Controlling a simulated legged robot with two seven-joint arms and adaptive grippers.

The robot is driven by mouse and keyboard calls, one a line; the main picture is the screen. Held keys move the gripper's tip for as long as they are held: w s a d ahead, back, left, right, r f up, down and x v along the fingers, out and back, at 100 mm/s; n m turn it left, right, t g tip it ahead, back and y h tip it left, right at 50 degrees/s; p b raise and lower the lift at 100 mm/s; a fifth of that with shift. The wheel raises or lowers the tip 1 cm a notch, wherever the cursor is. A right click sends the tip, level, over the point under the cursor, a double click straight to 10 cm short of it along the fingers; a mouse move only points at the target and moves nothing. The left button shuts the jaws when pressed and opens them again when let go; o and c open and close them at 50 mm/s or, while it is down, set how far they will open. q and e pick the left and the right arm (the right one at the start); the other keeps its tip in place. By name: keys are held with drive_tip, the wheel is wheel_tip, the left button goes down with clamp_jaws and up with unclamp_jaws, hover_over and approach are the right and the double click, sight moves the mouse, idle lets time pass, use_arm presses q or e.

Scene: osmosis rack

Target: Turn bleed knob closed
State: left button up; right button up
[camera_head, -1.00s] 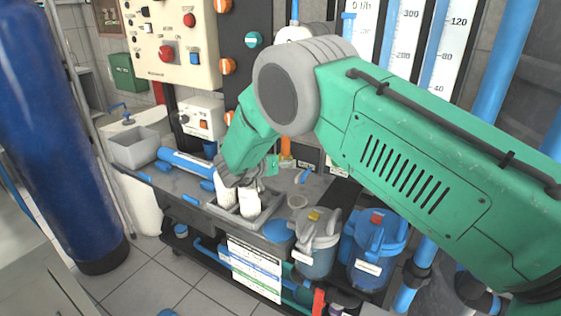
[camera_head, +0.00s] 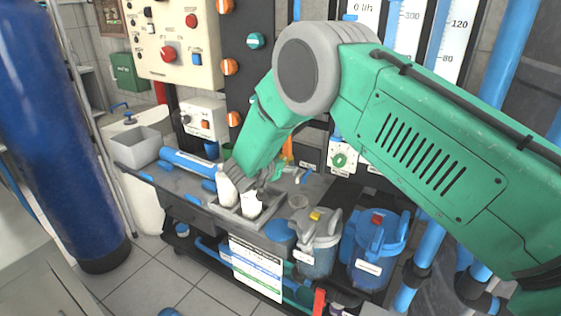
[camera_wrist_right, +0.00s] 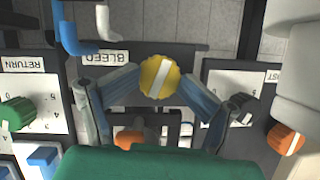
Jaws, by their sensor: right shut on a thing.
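In the right wrist view a round yellow knob (camera_wrist_right: 158,77) with a white stripe sits between the fingers of my right gripper (camera_wrist_right: 162,88). The stripe runs nearly upright, tilted slightly. A BLEED label (camera_wrist_right: 104,57) reads upside down just left of it. The two blue-grey fingers are closed on the knob from left and right. In the head view my right gripper (camera_head: 262,188) is low over the bench by the white bottles (camera_head: 227,188), and the knob is hidden behind my arm. My left gripper is not in view.
A green RETURN knob (camera_wrist_right: 16,113) is at left in the wrist view, with an orange knob (camera_wrist_right: 285,139) at right and another orange part (camera_wrist_right: 137,140) below. In the head view, filter housings (camera_head: 318,250) stand at the bench front. A blue tank (camera_head: 60,140) stands left.

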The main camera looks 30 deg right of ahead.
drive_tip(key=shift+o, duration=0.2)
drive_tip(key=shift+w+d+r+m+t+b, duration=0.15)
drive_tip(key=shift+d+m+t+b, duration=0.15)
drive_tip(key=shift+m+t, duration=0.45)
drive_tip(key=shift+m, duration=0.25)
drive_tip(key=o, duration=0.7)
drive_tip(key=shift+w+d+f, duration=0.1)
drive_tip(key=shift+d+f, duration=0.05)
drive_tip(key=shift+f, duration=0.05)
drive_tip(key=v, duration=1.2)
drive_tip(key=shift+r, duration=0.1)
